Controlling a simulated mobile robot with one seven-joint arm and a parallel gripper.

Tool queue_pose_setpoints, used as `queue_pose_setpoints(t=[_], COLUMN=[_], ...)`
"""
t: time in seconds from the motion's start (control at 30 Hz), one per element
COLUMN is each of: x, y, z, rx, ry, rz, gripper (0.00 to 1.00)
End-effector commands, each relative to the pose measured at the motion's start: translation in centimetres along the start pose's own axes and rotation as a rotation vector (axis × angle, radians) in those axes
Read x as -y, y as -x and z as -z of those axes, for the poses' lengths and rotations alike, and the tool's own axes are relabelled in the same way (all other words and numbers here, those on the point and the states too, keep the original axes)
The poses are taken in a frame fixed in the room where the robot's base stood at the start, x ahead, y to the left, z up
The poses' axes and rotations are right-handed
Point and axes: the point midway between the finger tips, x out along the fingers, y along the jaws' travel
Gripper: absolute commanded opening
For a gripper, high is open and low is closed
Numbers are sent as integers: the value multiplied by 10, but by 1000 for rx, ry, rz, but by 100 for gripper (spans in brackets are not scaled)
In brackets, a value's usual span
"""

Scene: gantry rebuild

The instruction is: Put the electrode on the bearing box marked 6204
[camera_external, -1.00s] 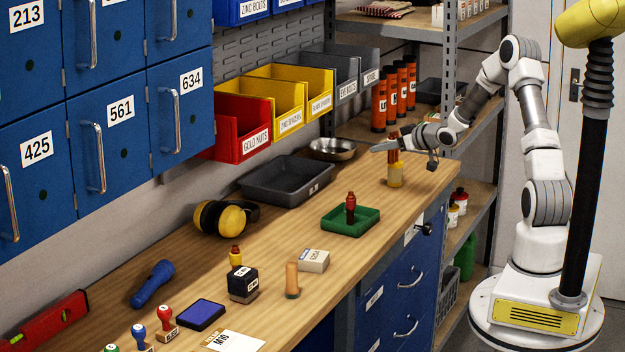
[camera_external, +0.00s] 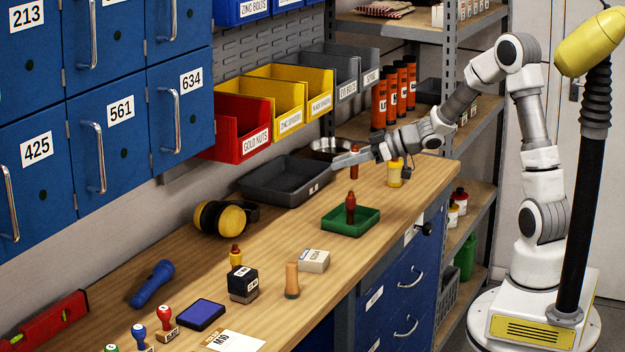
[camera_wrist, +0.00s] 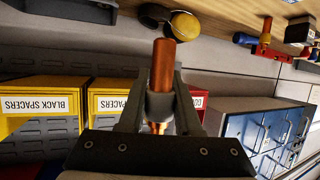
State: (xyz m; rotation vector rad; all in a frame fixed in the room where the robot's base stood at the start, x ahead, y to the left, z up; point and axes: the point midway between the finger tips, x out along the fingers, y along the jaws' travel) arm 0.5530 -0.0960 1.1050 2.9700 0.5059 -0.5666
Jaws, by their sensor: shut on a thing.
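My gripper (camera_external: 350,159) is shut on the copper-coloured electrode (camera_external: 354,170) and holds it upright above the bench. In the wrist view the electrode (camera_wrist: 161,66) sits between the two fingers. A small white box (camera_external: 313,261) with a printed label lies on the bench, in front of the green tray; its lettering is too small to read surely, so I cannot confirm 6204. A dark box (camera_external: 243,285) with a white label stands to its left. My gripper is well behind and above both boxes.
The green tray (camera_external: 369,224) holds a red-brown piece (camera_external: 350,207) below the electrode. A yellow container (camera_external: 395,173) stands to the right. A tan cylinder (camera_external: 292,280) stands close to the white box. A grey tray (camera_external: 262,188) and yellow earmuffs (camera_external: 230,221) lie along the wall.

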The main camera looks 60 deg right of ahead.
Motion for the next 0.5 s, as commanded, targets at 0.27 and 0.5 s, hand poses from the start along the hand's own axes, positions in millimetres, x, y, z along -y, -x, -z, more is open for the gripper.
queue_pose_setpoints(t=[0.27, 0.5], x=[97, 128], y=[0, -12], z=[2, -6], rx=[9, 12], ry=[63, 71], rz=[178, 215], gripper=[0, 0])
